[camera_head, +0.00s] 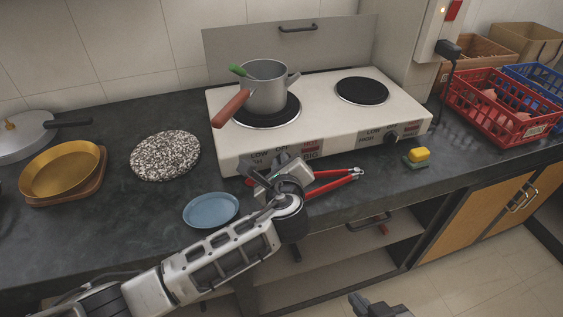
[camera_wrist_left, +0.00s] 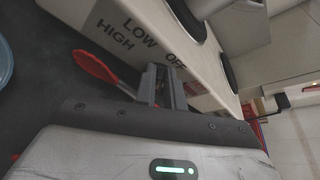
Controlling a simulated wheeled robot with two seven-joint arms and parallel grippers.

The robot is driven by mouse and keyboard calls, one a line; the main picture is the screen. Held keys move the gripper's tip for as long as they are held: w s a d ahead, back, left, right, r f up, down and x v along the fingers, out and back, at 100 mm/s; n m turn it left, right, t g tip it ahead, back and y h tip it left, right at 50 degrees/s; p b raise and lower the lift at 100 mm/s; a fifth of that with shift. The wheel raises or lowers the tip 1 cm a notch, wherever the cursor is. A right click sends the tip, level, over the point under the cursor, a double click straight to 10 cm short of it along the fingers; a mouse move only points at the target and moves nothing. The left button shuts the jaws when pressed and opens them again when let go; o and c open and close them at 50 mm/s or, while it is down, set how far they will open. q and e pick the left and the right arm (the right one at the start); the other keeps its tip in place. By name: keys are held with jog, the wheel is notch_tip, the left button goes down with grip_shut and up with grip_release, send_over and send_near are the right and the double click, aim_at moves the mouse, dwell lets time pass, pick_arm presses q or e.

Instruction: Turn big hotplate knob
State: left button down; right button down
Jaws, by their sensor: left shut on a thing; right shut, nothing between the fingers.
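The white two-plate hotplate (camera_head: 330,128) stands on the dark counter. My left gripper (camera_head: 275,172) is at its front panel, below the larger left plate, by the LOW, OFF and HIGH marks. In the left wrist view the fingers (camera_wrist_left: 163,86) are closed together against the panel, beside the OFF mark. The big knob is hidden behind the gripper, which is shut on it. The small knob (camera_head: 391,138) shows on the right of the panel. My right gripper (camera_head: 372,304) is at the bottom edge of the head view, shut and empty, away from the counter.
A grey pot (camera_head: 264,88) with a red-brown handle stands on the big plate. Red-handled tongs (camera_head: 335,178) lie beside my left gripper. A red crate (camera_head: 490,112) stands right.

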pick_arm(q)
jog(key=c, duration=1.5)
grip_release()
jog(key=shift+w, duration=0.1)
jog(key=p+v, duration=0.1)
jog(key=v, duration=1.5)
